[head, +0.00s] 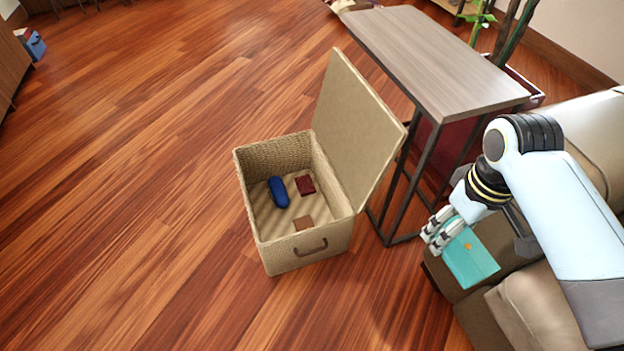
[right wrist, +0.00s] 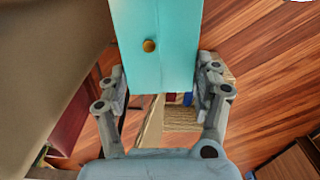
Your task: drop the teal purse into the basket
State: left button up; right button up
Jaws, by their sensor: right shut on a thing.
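The teal purse (head: 470,260) has a small gold button and hangs from my right gripper (head: 441,230), over the edge of the sofa. In the right wrist view the purse (right wrist: 158,50) sits between the two fingers of the right gripper (right wrist: 162,88), which is shut on it. The woven basket (head: 295,259) stands on the floor with its lid (head: 357,128) raised, left of the gripper and apart from it. Inside the basket lie a blue case (head: 278,192), a dark red item (head: 305,185) and a brown item (head: 303,223). My left gripper is not in view.
A side table (head: 435,60) with a dark metal frame stands behind and right of the basket, close to its lid. A beige and brown sofa (head: 540,300) is under my right arm. The wooden floor (head: 130,180) left of the basket is clear.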

aim_at(298, 211)
jog(key=j+z, duration=0.25)
jog(key=j, duration=0.8)
jog(key=j+z, duration=0.25)
jog(key=j, duration=0.8)
jog(key=i+j+z, duration=0.4)
jog(key=i+j, duration=0.15)
jog(key=j, duration=0.2)
jog(key=i+j+z, duration=0.2)
jog(key=j, duration=0.25)
jog(key=i+j+z, duration=0.15)
jog(key=i, duration=0.5)
